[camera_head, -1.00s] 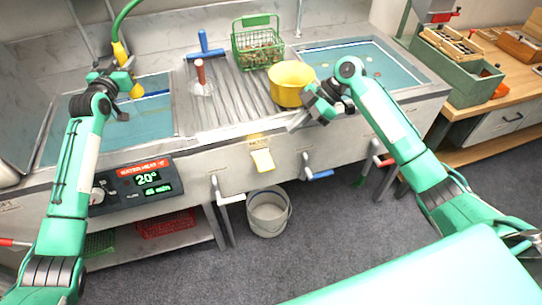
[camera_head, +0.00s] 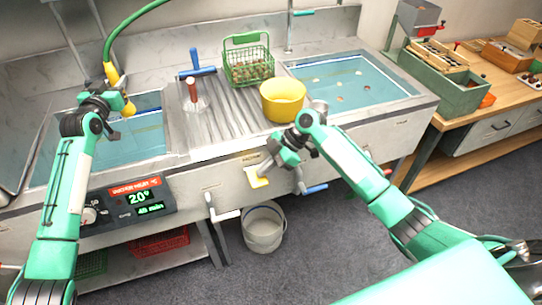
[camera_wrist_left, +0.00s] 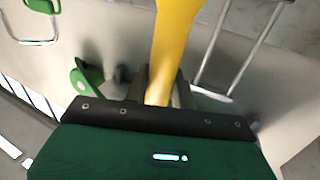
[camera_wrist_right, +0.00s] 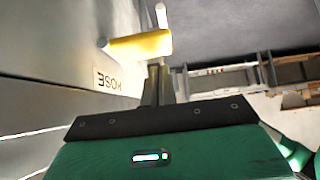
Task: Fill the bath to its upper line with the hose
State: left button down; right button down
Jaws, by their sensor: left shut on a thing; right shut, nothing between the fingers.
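The bath looks like the left sink basin (camera_head: 140,143), holding blue-green water, with a blue line on its back wall. The water's exact level against that line is unclear. My left gripper (camera_head: 118,98) is shut on the yellow hose nozzle (camera_head: 112,74) over this basin. The nozzle also shows between the fingers in the left wrist view (camera_wrist_left: 172,40). No stream of water is clear. My right gripper (camera_head: 270,164) is shut and empty at the yellow lever (camera_head: 257,179) on the counter front. In the right wrist view the fingertips are close to this lever (camera_wrist_right: 142,46), beside a HOSE label (camera_wrist_right: 108,81).
A white lever (camera_head: 222,215) and a blue lever (camera_head: 314,189) flank the yellow one. A second water basin (camera_head: 350,80) is at right. A bucket (camera_head: 264,230) stands below.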

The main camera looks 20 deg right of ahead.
aim_at(267, 182)
jog(key=shift+f, duration=0.95)
jog(key=f+t, duration=0.1)
jog(key=s+f+n+t, duration=0.1)
jog(key=shift+t, duration=0.3)
jog(key=shift+f+n+t, duration=0.3)
jog(key=shift+f, duration=0.05)
jog(key=shift+s+f, duration=0.1)
jog(key=shift+f, duration=0.1)
dwell(1.6)
